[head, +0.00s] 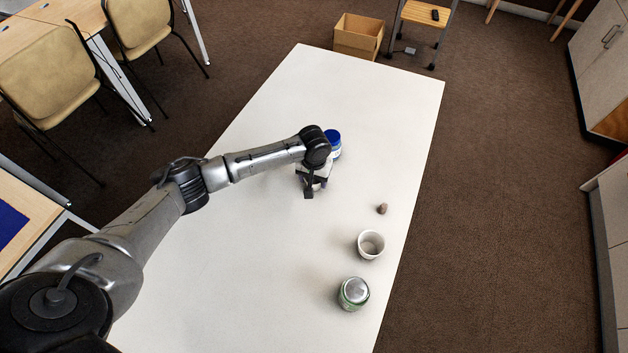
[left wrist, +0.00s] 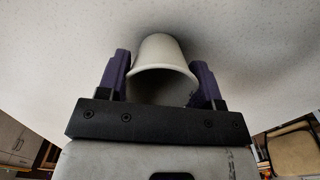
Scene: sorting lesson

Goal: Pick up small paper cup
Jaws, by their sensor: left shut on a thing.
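A pale paper cup (left wrist: 160,58) sits between the two purple fingers of my left gripper (left wrist: 162,82) in the left wrist view. The fingers are shut on it, with its open rim toward the camera. In the head view my left gripper (head: 311,186) is low over the middle of the white table, and my arm mostly hides the held cup. Another white cup (head: 371,244) stands upright and apart on the table, to the lower right of the gripper. My right gripper is in neither view.
A blue-lidded container (head: 334,141) stands just behind my left gripper. A small brown object (head: 382,209) and a green can with a silvery top (head: 354,292) are near the right edge of the white table (head: 370,95). The table's far end is clear.

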